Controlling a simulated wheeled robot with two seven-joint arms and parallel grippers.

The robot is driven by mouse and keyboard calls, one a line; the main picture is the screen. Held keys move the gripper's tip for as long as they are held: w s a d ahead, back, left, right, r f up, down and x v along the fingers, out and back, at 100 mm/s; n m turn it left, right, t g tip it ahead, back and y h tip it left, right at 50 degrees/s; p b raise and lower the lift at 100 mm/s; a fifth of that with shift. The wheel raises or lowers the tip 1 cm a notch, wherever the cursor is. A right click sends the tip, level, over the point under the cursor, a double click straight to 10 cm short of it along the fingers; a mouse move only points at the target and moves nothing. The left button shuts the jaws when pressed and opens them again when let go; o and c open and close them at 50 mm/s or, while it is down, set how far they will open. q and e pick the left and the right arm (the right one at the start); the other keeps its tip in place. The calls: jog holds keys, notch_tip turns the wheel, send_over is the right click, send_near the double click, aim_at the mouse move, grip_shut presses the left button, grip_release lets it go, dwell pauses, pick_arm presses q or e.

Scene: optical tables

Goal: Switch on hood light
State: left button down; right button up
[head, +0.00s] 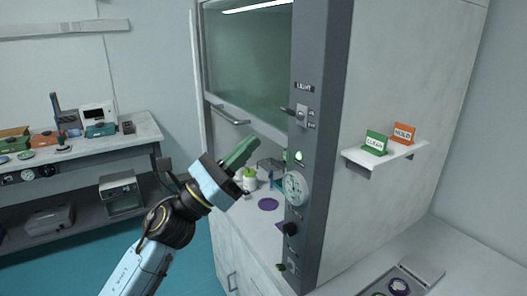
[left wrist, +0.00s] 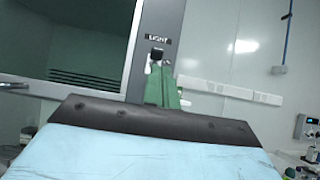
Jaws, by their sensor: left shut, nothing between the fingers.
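The fume hood has a dark grey front post (head: 318,150) with a LIGHT label (head: 304,87). Below the label is a small light switch (head: 300,114) with a lever and small markings beside it; its exact position is too small to tell. My left gripper (head: 242,150) has green fingers, shut and empty, pointing up and right, left of the post and lower than the switch. In the left wrist view the fingers (left wrist: 162,85) reach up to just below the dark switch part (left wrist: 156,53); contact cannot be told there. A bright strip (head: 257,7) shows inside the hood top. My right gripper is out of view.
A round dial (head: 296,187) and a dark knob (head: 290,229) sit lower on the post. A sash handle (head: 230,116) juts out at left. A shelf (head: 392,155) holds green CLEAN and orange HOLD signs. A bench (head: 140,132) with instruments stands at far left.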

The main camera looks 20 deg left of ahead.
pick_arm(q)
jog(key=s+a+r, duration=0.1)
jog(key=s+a, duration=0.3)
jog(key=shift+s+r+b, duration=0.3)
jog(key=shift+r, duration=0.1)
